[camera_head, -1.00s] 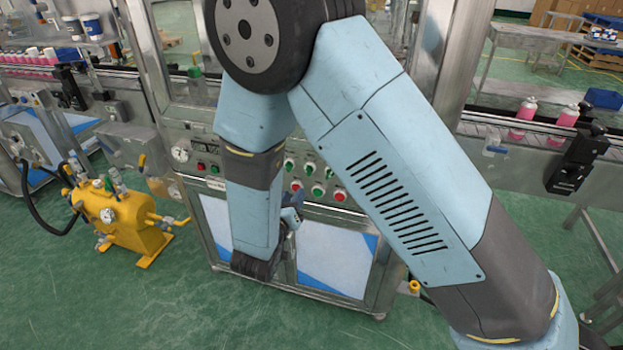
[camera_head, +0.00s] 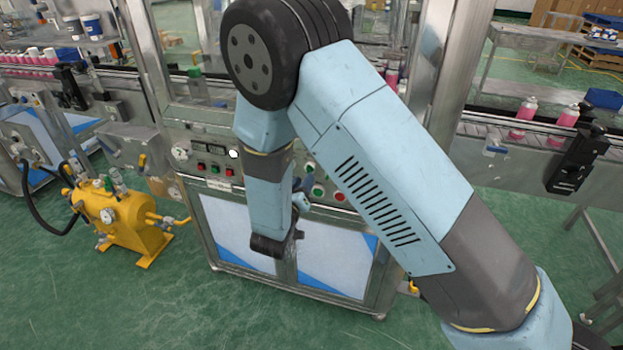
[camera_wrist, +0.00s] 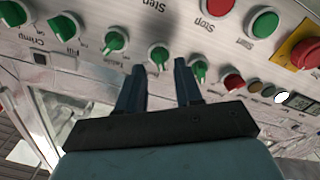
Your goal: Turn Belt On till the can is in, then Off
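The control panel (camera_wrist: 240,45) fills the wrist view, with its labels upside down. A row of green knobs crosses it; Crimp, Fill and Table are readable on the left. My gripper (camera_wrist: 159,66) is open, its two dark fingers apart at either side of a green knob (camera_wrist: 158,56) right of Table. That knob's label is hidden, and contact cannot be told. Another green knob (camera_wrist: 200,70) sits just right of the fingers. In the head view my gripper is mostly behind my arm, near the panel. Pink cans (camera_head: 392,76) show partly behind my arm in the machine window.
A red Stop button (camera_wrist: 217,6), a green Start button (camera_wrist: 265,22) and a red emergency knob on yellow (camera_wrist: 307,53) are nearby. A white lamp (camera_head: 233,154) is lit. Pink cans (camera_head: 526,108) stand on the right conveyor. A yellow pump (camera_head: 125,220) stands on the floor at left.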

